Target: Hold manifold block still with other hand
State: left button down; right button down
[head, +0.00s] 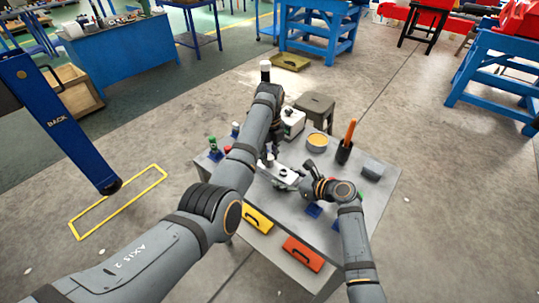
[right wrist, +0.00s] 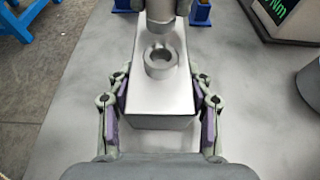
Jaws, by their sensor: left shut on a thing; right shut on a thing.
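The manifold block (head: 279,174) is a pale metal block on the grey table. In the right wrist view the block (right wrist: 160,100) has a raised round port (right wrist: 160,62) on its top. My right gripper (right wrist: 163,98) is shut on the block, with a purple-padded finger against each long side. In the head view my right gripper (head: 306,184) is at the block's right end. My left gripper (head: 271,150) is shut above the block's far end, partly hidden by its own arm. A grey cylinder (right wrist: 160,10) stands over the port, apparently in the left gripper; its lower end is just behind the port.
On the table (head: 388,190) stand a yellow-topped round tin (head: 317,141), a black cup (head: 344,154) with an orange-handled tool, a grey box (head: 372,168), a white device (head: 293,123) and a green bottle (head: 213,145). Blue pieces (head: 314,210) lie near the right gripper.

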pick_arm(q)
jog(key=m, duration=0.5)
jog(key=shift+m, duration=0.3)
jog(key=shift+m, duration=0.8)
jog(key=c, duration=1.4)
grip_release()
jog(key=shift+m, duration=0.3)
jog(key=o, duration=0.4)
jog(key=shift+o, duration=0.2)
jog(key=shift+r, duration=2.5)
